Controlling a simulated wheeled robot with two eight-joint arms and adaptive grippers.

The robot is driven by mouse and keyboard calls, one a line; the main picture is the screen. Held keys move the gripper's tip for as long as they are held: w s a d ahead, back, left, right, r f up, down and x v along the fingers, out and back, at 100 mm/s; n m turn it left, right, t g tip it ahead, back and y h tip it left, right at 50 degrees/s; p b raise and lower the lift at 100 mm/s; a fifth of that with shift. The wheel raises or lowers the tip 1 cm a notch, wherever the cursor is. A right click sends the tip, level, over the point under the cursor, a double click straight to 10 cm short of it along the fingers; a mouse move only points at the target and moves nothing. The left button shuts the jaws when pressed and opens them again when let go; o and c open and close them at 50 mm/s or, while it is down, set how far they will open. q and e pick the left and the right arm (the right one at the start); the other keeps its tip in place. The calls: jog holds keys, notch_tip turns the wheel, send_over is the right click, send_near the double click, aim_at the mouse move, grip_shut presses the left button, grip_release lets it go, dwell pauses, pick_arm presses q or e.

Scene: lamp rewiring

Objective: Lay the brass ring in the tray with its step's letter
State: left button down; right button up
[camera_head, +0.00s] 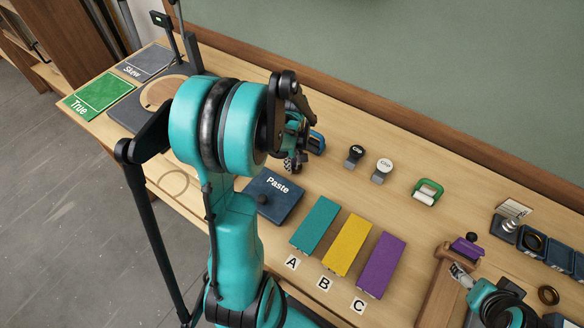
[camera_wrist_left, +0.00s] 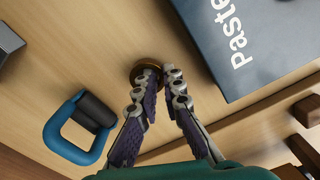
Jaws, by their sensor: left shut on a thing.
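My left gripper (camera_head: 294,160) is over the table behind the Paste pad, its fingers mostly hidden by my arm in the head view. In the left wrist view its fingertips (camera_wrist_left: 159,78) close around a small round brass-coloured ring (camera_wrist_left: 147,68), partly covered by them. Dark blue trays (camera_head: 560,257) stand in a row at the right edge; I cannot read any letter on them. One holds a dark ring (camera_head: 535,242), and another brass-coloured ring (camera_head: 548,295) lies on the table in front. My right gripper (camera_head: 462,276) is low right, beside a wooden stand; its jaw state is unclear.
The Paste pad (camera_head: 274,196) lies near the left gripper. Teal (camera_head: 315,224), yellow (camera_head: 347,245) and purple (camera_head: 381,265) blocks stand behind labels A, B and C. The wooden stand (camera_head: 438,290) is at right.

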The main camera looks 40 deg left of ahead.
pick_arm(q)
jog(key=shift+f, duration=0.35)
jog(key=shift+f, duration=0.15)
jog(key=c, duration=1.6)
grip_release()
jog(key=shift+c, duration=0.2)
jog(key=shift+r, duration=0.2)
